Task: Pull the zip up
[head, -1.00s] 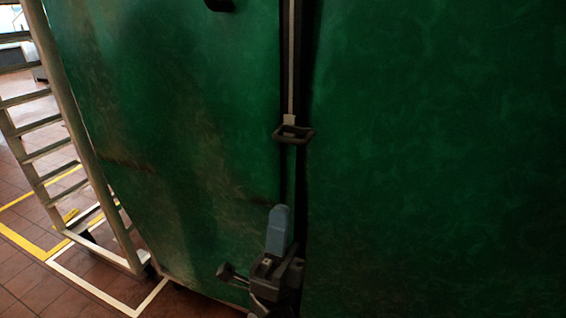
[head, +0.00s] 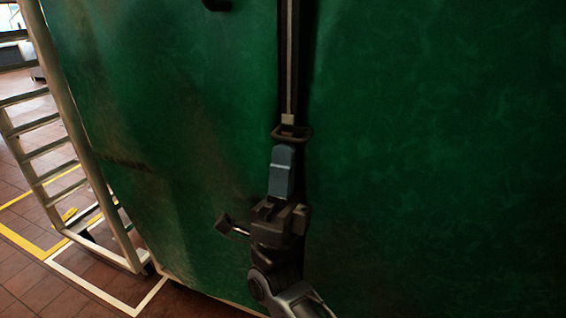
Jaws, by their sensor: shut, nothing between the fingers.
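The zip (head: 289,60) runs up a green cover (head: 430,150) as a pale strip on a dark vertical band. Its pull, a dark ring-shaped handle (head: 306,133) under a small pale slider, hangs at about mid-height in the head view. My gripper (head: 284,150) is directly below the pull, its blue-grey fingers pointing up. The fingers are shut with nothing between them. The fingertips come right up to the ring's lower edge; I cannot tell whether they touch it.
A pale metal ladder (head: 75,130) stands at the left beside the cover. Yellow and white lines mark the brown tiled floor (head: 90,285). A small dark fitting (head: 217,5) is on the cover at the top. The cover's right side is clear.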

